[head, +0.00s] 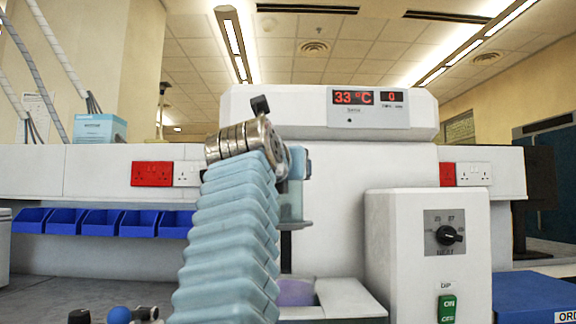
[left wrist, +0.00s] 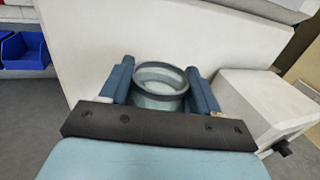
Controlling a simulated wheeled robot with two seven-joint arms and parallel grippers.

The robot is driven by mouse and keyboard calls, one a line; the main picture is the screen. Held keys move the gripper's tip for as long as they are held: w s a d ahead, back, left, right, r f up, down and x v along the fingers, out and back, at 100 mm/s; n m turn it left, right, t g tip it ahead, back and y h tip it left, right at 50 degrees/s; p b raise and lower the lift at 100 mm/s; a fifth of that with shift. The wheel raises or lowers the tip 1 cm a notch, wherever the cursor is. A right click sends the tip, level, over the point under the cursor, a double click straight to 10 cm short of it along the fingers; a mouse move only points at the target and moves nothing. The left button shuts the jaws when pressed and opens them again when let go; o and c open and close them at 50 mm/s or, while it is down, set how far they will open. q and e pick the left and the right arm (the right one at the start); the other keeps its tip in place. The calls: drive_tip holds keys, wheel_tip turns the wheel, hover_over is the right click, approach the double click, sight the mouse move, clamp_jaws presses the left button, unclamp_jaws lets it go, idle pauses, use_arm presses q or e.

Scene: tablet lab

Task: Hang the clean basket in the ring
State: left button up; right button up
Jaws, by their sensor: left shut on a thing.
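In the left wrist view, my left gripper (left wrist: 160,85) has its two blue fingers on either side of a clear round basket (left wrist: 158,101) with a dark rim. It is shut on it, and the rim faces the camera. In the head view, my left arm's pale blue sleeve and metal wrist stand in front of the white machine and hide most of the gripper. A bluish see-through part (head: 291,203) shows just right of the wrist; I cannot tell whether it is the held basket. I cannot make out the ring. My right gripper is in neither view.
The white machine (head: 335,160) shows 33 °C. A purple-tinted bath (head: 295,292) lies low in front of it. A white dial box (head: 428,260) stands close on the right, beside a blue box (head: 535,297). Blue bins (head: 101,222) line the left; small knobs (head: 118,315) show at bottom left.

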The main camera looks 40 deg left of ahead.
sight(284, 210)
use_arm(q)
drive_tip(key=shift+f+b, duration=1.4)
drive_tip(key=shift+f, duration=0.8)
drive_tip(key=shift+f+b, duration=0.55)
drive_tip(key=shift+f, duration=0.35)
drive_tip(key=shift+s, duration=0.2)
drive_tip(key=shift+f+p, duration=0.5)
idle(0.5)
drive_tip(key=o, duration=1.5)
